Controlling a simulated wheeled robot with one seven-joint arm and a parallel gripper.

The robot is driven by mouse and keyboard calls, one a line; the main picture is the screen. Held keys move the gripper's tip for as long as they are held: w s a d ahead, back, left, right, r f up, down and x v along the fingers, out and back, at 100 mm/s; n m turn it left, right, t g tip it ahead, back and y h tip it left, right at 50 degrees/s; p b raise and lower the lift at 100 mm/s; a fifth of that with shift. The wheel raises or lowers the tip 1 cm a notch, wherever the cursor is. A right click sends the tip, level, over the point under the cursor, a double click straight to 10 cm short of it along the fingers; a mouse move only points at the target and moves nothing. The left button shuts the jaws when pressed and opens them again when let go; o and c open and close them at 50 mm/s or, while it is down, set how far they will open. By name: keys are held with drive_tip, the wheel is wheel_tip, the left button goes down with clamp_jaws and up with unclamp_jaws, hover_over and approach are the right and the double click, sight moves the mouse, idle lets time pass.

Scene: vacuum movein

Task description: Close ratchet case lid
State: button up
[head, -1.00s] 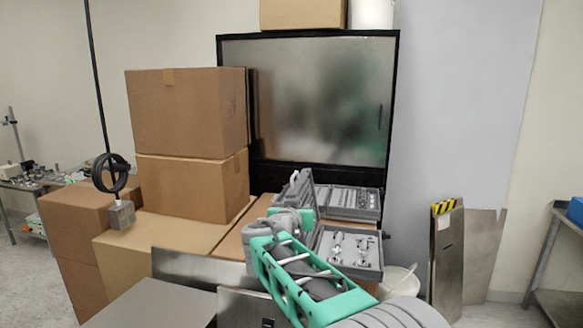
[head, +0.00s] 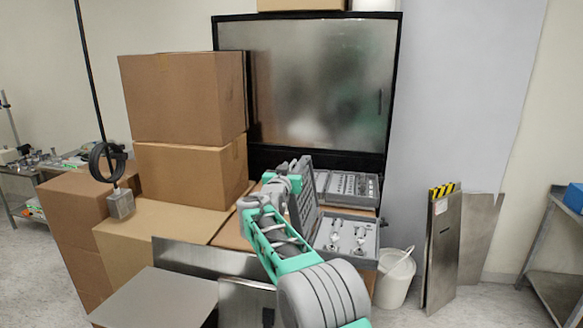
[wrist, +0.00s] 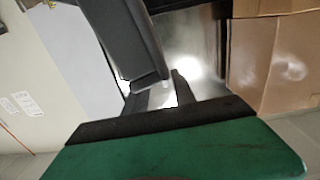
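The grey ratchet case (head: 347,257) sits open on a cardboard box in the head view, with shiny tools in its tray. A tall grey panel (head: 306,196), which looks like its lid, stands upright at the tray's left side. My gripper (head: 279,183) is just left of this panel; its fingertips are hard to make out there. In the wrist view my gripper (wrist: 160,97) shows two dark fingers apart. A dark grey panel edge (wrist: 125,40) comes down close to the fingers; I cannot tell whether they touch it.
A second grey tray (head: 352,187) of parts lies behind the tools. Stacked cardboard boxes (head: 188,100) stand to the left, and a dark-framed metal panel (head: 320,95) stands behind. A white bucket (head: 396,280) and leaning metal sheets (head: 442,250) are on the right.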

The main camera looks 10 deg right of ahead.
drive_tip(key=shift+c, duration=0.3)
clamp_jaws()
drive_tip(key=shift+f, duration=0.1)
idle(0.9)
